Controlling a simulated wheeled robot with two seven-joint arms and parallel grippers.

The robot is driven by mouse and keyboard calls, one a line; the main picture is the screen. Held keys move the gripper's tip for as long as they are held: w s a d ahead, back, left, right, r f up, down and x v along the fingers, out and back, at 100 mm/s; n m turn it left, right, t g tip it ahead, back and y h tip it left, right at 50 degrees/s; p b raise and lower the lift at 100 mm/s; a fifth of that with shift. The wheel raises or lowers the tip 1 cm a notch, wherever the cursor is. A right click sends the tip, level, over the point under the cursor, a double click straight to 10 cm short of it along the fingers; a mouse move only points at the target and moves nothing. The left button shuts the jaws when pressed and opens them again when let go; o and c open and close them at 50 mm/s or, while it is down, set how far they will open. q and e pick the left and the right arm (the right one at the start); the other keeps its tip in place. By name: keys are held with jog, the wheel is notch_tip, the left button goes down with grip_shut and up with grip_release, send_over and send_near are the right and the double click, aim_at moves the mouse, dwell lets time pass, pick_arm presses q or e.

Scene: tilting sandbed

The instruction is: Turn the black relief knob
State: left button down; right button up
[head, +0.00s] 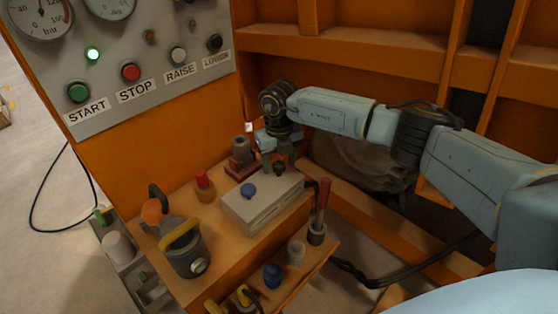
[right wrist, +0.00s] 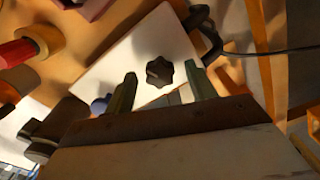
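The black relief knob (head: 279,168) is a small lobed knob on top of the pale grey valve box (head: 262,214). In the right wrist view the knob (right wrist: 160,72) shows as a dark star shape on the box's light top face (right wrist: 133,58). My right gripper (head: 279,161) is over the back of the box, pointing down. Its two fingers (right wrist: 161,86) are open, one on each side of the knob in that view, with visible gaps. I cannot tell how far above the knob the tips are. My left gripper is not in view.
A blue knob (head: 248,189) sits on the same box. A red-handled lever (head: 320,210) stands at its right, and a red-capped fitting (head: 204,184) at its left. A dark lamp-like can (head: 184,249) stands nearer. The button panel (head: 150,70) rises behind.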

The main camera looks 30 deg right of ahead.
aim_at(279, 164)
jog(key=shift+r, duration=0.25)
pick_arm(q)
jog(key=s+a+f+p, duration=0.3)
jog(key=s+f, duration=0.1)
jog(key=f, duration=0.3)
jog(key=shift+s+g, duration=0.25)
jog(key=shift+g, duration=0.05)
pick_arm(e)
notch_tip(279, 164, up, 13)
